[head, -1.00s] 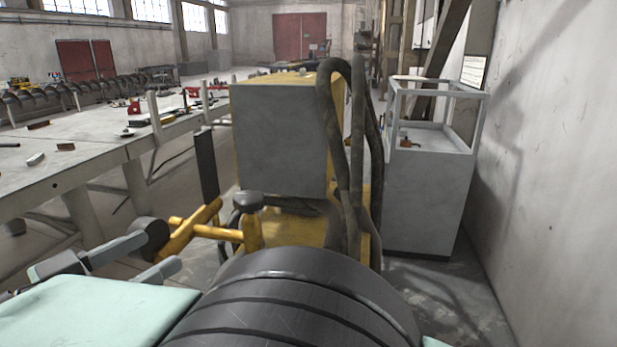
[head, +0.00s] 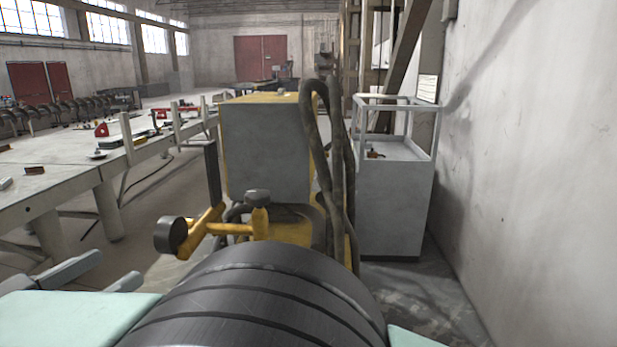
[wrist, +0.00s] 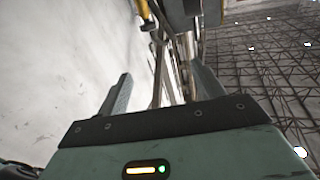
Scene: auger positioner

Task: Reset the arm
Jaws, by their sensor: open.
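My gripper (wrist: 160,95) shows in the wrist view, with its two fingers spread apart and nothing between them. The wrist view looks past the fingers toward a pale wall and the roof trusses. In the head view, grey finger-like parts of my arm (head: 75,270) show at the lower left, beside my pale green and black arm links. The gripper touches nothing that I can see.
A yellow machine with a grey box (head: 265,150) and thick hoses (head: 335,170) stands straight ahead, close to my arm. A grey cabinet (head: 392,205) stands right of it, near the wall (head: 540,150). A long workbench (head: 70,180) with tools runs along the left.

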